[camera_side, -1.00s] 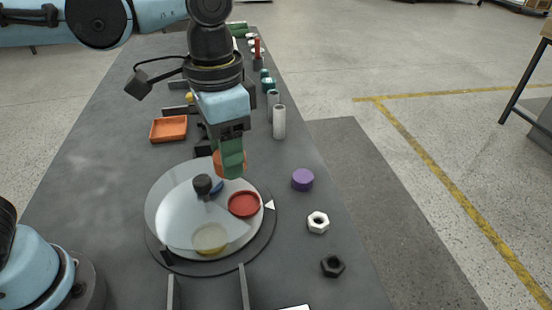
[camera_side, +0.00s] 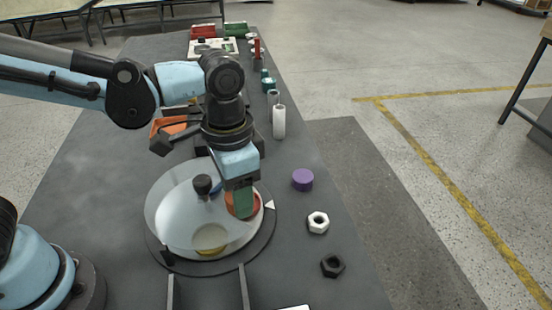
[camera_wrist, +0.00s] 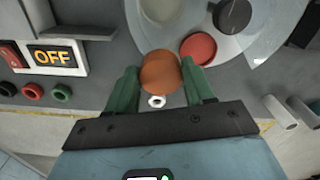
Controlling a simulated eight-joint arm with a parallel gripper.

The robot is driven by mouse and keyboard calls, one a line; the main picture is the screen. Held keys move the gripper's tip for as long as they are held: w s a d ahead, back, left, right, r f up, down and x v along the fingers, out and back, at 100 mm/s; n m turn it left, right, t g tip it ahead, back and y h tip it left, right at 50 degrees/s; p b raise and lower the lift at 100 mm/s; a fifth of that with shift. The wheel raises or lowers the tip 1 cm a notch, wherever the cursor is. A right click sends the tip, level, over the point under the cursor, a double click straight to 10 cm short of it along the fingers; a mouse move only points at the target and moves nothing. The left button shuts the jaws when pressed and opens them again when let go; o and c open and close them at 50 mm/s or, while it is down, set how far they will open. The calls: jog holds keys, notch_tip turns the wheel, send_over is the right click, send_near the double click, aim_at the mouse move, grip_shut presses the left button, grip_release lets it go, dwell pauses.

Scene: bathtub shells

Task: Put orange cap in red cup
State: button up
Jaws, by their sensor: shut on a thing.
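My gripper (camera_side: 243,212) has green fingers and is shut on the round orange cap (camera_side: 229,200). In the wrist view the orange cap (camera_wrist: 160,72) sits between the two fingertips (camera_wrist: 161,78). The red cup (camera_side: 257,204) is on the round plate, mostly hidden behind my gripper in the side view. In the wrist view the red cup (camera_wrist: 198,48) shows as a red disc just up and right of the cap, close by it. How high the cap is above the plate is hard to tell.
The round plate (camera_side: 183,232) also carries a black knob (camera_side: 203,184) and a yellowish cup (camera_side: 210,238) under a clear cover. A purple cylinder (camera_side: 302,179), a white nut (camera_side: 318,222) and a black nut (camera_side: 332,265) lie to its right. An orange tray (camera_side: 165,128) stands behind.

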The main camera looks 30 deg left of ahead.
jog(key=w+a+f, duration=0.2)
jog(key=w, duration=0.1)
jog(key=w+a+f, duration=0.1)
jog(key=w, duration=0.1)
jog(key=shift+a+f, duration=0.35)
jog(key=shift+a, duration=0.05)
jog(key=shift+w+a+f, duration=0.2)
jog(key=shift+f, duration=2)
jog(key=shift+f, duration=0.35)
jog(key=shift+f, duration=0.25)
jog(key=o, duration=0.8)
notch_tip(320, 180, up, 13)
jog(key=s+a+n+t, duration=0.1)
jog(key=a+n+t, duration=0.1)
jog(key=a, duration=0.2)
jog(key=s+a+n+t, duration=0.2)
jog(key=a, duration=0.2)
jog(key=s+a+f+n+t, duration=0.1)
jog(key=s+a+n+t, duration=0.1)
jog(key=a, duration=0.3)
jog(key=shift+t, duration=0.6)
